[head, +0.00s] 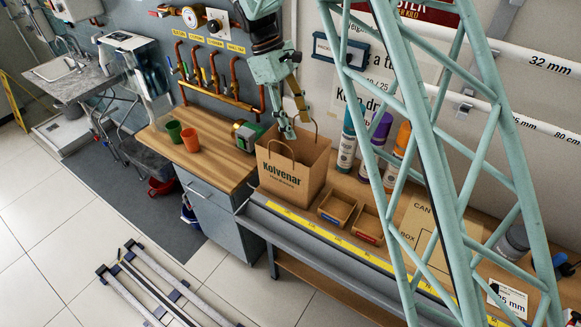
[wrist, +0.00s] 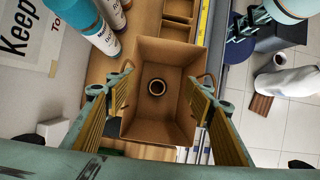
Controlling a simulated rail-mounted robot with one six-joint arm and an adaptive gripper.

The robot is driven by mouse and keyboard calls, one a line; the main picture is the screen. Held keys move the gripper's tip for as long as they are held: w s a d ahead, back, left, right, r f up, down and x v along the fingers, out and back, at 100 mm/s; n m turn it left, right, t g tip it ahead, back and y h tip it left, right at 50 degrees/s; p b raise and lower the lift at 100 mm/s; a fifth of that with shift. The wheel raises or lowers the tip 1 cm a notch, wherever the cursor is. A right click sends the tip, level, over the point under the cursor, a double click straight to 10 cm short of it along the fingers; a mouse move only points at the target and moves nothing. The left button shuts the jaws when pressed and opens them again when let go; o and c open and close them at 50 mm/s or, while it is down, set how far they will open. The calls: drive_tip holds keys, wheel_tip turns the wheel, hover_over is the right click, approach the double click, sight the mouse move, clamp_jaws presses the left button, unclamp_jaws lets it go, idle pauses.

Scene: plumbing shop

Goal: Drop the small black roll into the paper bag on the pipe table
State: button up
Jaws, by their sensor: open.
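The brown paper bag (head: 292,172) with "Kolvenar" printed on it stands upright on the pipe table (head: 339,186). The wrist view looks straight down into the open bag (wrist: 183,117). A small black roll (wrist: 157,87) shows inside it, apart from my fingers. It seems to lie on the bag's floor, though its exact height is hard to tell. My gripper (wrist: 152,95) is open, its fingers spread to either side over the bag's mouth. In the head view my gripper (head: 298,127) is above the bag; the roll is hidden there by the bag's walls.
Two small open wooden trays (head: 337,207) stand right of the bag. Tall cartridges (head: 347,140) stand behind them, near the wall.

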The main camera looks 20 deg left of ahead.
drive_tip(key=v, duration=1.2)
idle(0.4)
idle(0.8)
